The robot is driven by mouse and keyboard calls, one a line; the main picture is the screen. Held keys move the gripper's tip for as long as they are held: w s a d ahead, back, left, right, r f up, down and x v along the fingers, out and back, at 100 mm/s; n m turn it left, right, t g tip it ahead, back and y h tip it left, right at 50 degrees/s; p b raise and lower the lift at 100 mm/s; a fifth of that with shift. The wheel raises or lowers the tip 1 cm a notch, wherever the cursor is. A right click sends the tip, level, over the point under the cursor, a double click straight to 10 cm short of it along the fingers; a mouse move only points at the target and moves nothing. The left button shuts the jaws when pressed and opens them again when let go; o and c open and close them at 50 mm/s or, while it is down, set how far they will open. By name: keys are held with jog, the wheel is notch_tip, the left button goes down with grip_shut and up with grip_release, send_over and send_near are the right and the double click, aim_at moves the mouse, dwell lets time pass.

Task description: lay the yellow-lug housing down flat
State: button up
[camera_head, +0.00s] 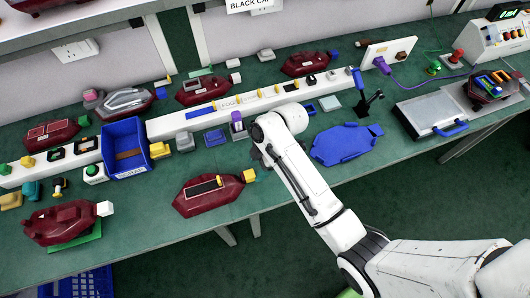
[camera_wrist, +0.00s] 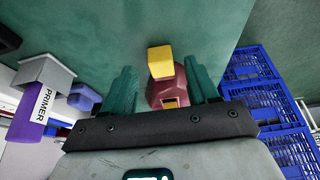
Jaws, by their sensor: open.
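The yellow-lug housing (camera_head: 192,204) is a dark red, angular body with a dark strip on its face and a yellow lug at its right end. It rests near the table's front edge, left of my arm; I cannot tell how far it is tilted. In the wrist view the housing (camera_wrist: 168,86) shows between the teal fingers of my gripper (camera_wrist: 163,84), its yellow lug pointing away. My gripper is open and holds nothing. The gap to the housing is hard to judge. In the head view my arm hides the fingers.
A purple primer bottle (camera_head: 237,123) stands behind the housing; a blue tray-like piece (camera_head: 346,143) lies right of my arm. A white-lug housing (camera_head: 62,222) sits on a green mat to the left. Table around the yellow-lug housing is mostly clear. Blue crates (camera_wrist: 262,85) stand right in the wrist view.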

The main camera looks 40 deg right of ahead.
jog(key=v, duration=0.9)
jog(key=shift+r, duration=0.25)
jog(key=s+d+f+m+h, duration=0.1)
jog(key=s+m+h, duration=0.1)
jog(key=s+m, duration=0.5)
jog(key=s+d+f+m+h, duration=0.2)
jog(key=s+m, duration=0.6)
jog(key=s, duration=0.5)
jog(key=shift+s+h, duration=0.3)
jog(key=shift+s, duration=0.05)
jog(key=shift+f, duration=0.15)
